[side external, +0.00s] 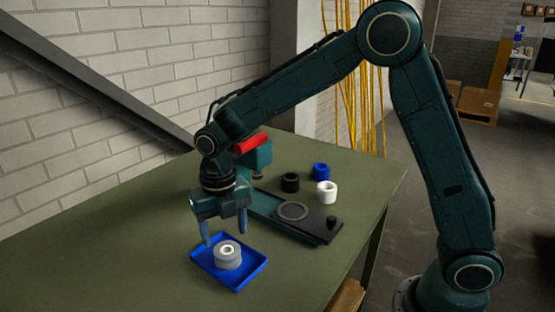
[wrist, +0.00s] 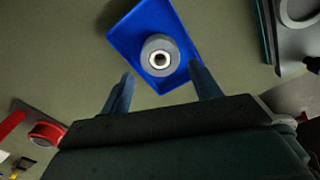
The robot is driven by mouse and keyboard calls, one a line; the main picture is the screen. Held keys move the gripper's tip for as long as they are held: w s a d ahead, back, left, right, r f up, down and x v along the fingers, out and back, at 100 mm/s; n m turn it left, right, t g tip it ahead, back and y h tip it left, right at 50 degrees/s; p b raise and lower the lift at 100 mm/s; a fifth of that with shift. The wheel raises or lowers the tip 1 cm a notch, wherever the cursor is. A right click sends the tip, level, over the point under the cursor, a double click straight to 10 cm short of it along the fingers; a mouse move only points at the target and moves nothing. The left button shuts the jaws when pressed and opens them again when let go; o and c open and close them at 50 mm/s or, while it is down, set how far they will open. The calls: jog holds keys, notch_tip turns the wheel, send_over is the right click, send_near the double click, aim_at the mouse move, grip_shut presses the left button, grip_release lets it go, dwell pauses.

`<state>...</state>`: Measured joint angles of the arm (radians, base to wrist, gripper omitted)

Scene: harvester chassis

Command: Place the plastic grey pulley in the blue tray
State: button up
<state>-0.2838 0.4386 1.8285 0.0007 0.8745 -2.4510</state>
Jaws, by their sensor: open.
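The grey pulley (side external: 228,256) is a round, stepped grey piece with a pale hub and a hole in its centre. It sits upright inside the blue tray (side external: 256,273) in the side view. In the wrist view the pulley (wrist: 161,53) lies within the outline of the blue tray (wrist: 124,39), nearer the tray's lower edge. My gripper (side external: 224,240) is open and empty above the tray. In the wrist view its two blue fingers (wrist: 164,78) are spread wide apart, with the pulley beyond them and not between them. Neither finger appears to touch the pulley.
A dark green fixture (side external: 292,213) with a round plate and a red part (side external: 251,143) stands behind the tray. Black (side external: 290,183), blue (side external: 320,170) and white (side external: 326,192) rings stand on the green table (side external: 110,262) farther right.

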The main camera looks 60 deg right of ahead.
jog(key=shift+r, duration=1)
jog(key=shift+w+a+f+m+t+y, duration=0.15)
jog(key=shift+w+f+m+t+y, duration=0.2)
jog(key=shift+m, duration=0.35)
jog(key=shift+w+a+m+t+y, duration=0.1)
jog(key=shift+a+m+t+y, duration=0.2)
jog(key=shift+m+t+y, duration=0.5)
jog(key=shift+a+m, duration=0.1)
jog(key=shift+m, duration=0.4)
jog(key=shift+s+a+r+m+y, duration=0.1)
jog(key=shift+s+r+m+y, duration=0.35)
jog(key=shift+m, duration=0.65)
jog(key=s+d+r+m+t+h, duration=0.1)
jog(key=s+d+r+m, duration=0.3)
jog(key=s+m, duration=0.4)
jog(key=s+d+r+m+t+h, duration=0.1)
jog(key=s+d+r+m, duration=0.3)
jog(key=s+m, duration=0.4)
jog(key=s+d+r+m+t+h, duration=0.1)
jog(key=s+d+r+m, duration=0.3)
jog(key=s+m, duration=0.4)
jog(key=shift+s+d+m, duration=0.25)
jog(key=shift+d+m, duration=0.35)
jog(key=shift+d, duration=0.2)
